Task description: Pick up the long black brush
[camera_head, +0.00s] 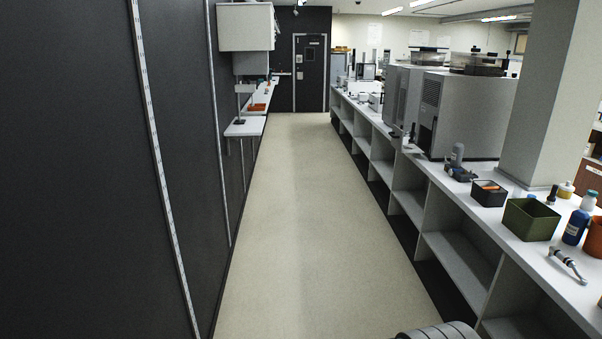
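I cannot pick out a long black brush for certain in the head view. A small dark upright object (552,195) stands on the right counter (525,250), behind the green bin. Another thin dark upright object (412,133) stands farther along the same counter, by the large grey machine. Both are too small to tell what they are. My gripper is not in view; only a grey ribbed part, which seems to be of my arm, shows at the bottom edge.
The aisle floor (285,220) is clear up to a dark door (309,75). A dark wall lines the left. On the right counter are a green bin (530,220), a blue bottle (577,222), a metal handled tool (568,264) and a dark box (489,194). A pillar (550,90) rises behind.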

